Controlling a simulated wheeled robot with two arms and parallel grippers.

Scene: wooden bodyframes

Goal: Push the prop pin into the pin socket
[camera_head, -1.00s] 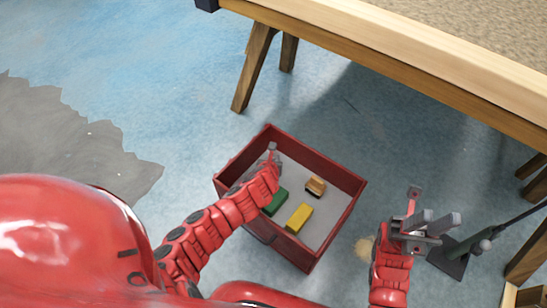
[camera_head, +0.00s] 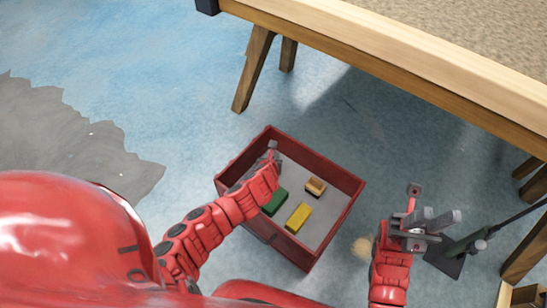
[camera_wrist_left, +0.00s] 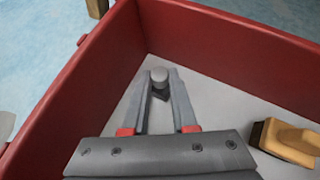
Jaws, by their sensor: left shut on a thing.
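My left gripper (camera_head: 273,150) reaches down into the red box (camera_head: 335,228), near its far-left corner. In the left wrist view my left gripper (camera_wrist_left: 160,84) is shut on a grey, round-topped piece, which looks like the prop pin (camera_wrist_left: 160,74). The pin sits between the fingertips above the box's pale floor; its lower end is hidden, so I cannot tell whether it touches the floor. I cannot make out a pin socket in either view. My right gripper (camera_head: 440,218) is at the lower right, outside the box, its two grey fingers apart and apparently empty.
In the box lie a green block (camera_head: 275,202), a yellow block (camera_head: 299,216) and a wooden block (camera_head: 315,187). A wooden table (camera_head: 400,75) spans the upper right. A dark stand (camera_head: 447,258) is beside my right gripper. Blue floor is free left of the box.

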